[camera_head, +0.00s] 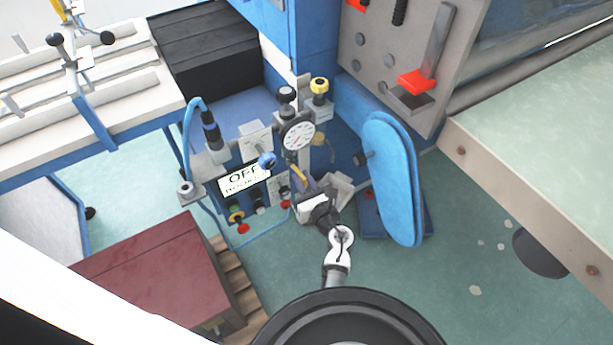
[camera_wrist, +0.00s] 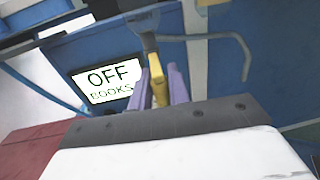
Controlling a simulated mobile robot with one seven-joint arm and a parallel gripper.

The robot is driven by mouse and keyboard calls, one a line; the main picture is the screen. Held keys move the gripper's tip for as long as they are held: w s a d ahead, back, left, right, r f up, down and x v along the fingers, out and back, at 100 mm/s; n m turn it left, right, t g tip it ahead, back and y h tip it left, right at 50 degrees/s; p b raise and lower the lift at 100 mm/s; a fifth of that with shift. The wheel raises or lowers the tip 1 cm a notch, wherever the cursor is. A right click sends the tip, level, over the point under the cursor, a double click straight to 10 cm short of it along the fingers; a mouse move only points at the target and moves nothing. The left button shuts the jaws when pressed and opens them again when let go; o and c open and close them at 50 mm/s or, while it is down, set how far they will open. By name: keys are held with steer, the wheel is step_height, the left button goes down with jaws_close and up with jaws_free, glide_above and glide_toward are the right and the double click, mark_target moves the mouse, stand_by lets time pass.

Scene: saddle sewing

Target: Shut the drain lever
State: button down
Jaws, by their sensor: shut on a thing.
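The drain lever, a thin yellow handle (camera_head: 298,172), is below the round dial gauge on the blue machine in the head view. In the wrist view the yellow lever (camera_wrist: 153,62) runs down between my two purple fingers. My gripper (camera_head: 306,183) is shut on this lever, and its fingers also show in the wrist view (camera_wrist: 160,85). The lever's lower end is hidden by the gripper body, and its pivot is hard to make out.
The white gauge (camera_head: 299,135) is just above. A white sign reading OFF BOOKS (camera_head: 244,179) is to the left. Knobs with red ends (camera_head: 243,228) sit below it. A blue oval pad (camera_head: 391,180) stands right of my arm. A dark red-topped box (camera_head: 140,270) is at lower left.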

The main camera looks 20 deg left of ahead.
steer(key=shift+s+r+m+t+h, duration=0.1)
steer(key=shift+m+t+h, duration=0.7)
steer(key=shift+t+h, duration=0.1)
steer(key=c, duration=1.4)
jaws_free()
steer(key=shift+s, duration=0.1)
steer(key=shift+a, duration=0.1)
steer(key=shift+s, duration=0.15)
